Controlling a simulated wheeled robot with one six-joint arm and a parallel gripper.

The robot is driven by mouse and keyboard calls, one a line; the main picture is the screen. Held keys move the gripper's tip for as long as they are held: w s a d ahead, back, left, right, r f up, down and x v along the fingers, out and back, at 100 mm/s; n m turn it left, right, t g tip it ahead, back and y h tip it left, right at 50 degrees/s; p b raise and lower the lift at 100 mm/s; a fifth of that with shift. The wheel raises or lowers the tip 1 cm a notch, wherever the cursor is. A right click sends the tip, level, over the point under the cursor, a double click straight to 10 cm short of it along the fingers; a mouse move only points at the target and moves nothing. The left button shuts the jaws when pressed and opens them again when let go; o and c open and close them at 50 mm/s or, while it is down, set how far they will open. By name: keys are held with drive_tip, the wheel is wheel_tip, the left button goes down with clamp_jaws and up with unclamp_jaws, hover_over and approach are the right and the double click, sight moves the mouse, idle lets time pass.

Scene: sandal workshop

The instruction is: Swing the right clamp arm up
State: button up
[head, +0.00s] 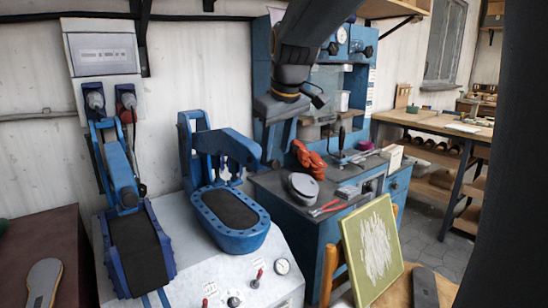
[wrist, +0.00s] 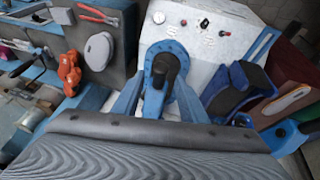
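The right clamp arm (head: 228,147) is blue and reaches out over the right oval bed (head: 230,215), which has a blue rim and dark pad. It is lowered toward the bed, with a gap visible below it in the head view. It also shows from above in the wrist view (wrist: 157,88), over its bed. My gripper (head: 276,108) hangs at upper right of the clamp arm in the head view, apart from it. Its fingers are not clear in either view, so I cannot tell whether it is open or shut.
The left clamp arm (head: 120,172) stands beside it over a dark bed (head: 138,250). The white console (head: 215,275) carries knobs and a gauge. A green-framed panel (head: 372,250) leans in front.

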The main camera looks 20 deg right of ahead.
drive_tip(key=shift+x, duration=2.15)
drive_tip(key=shift+c, duration=0.5)
drive_tip(key=shift+p, duration=0.3)
clamp_jaws()
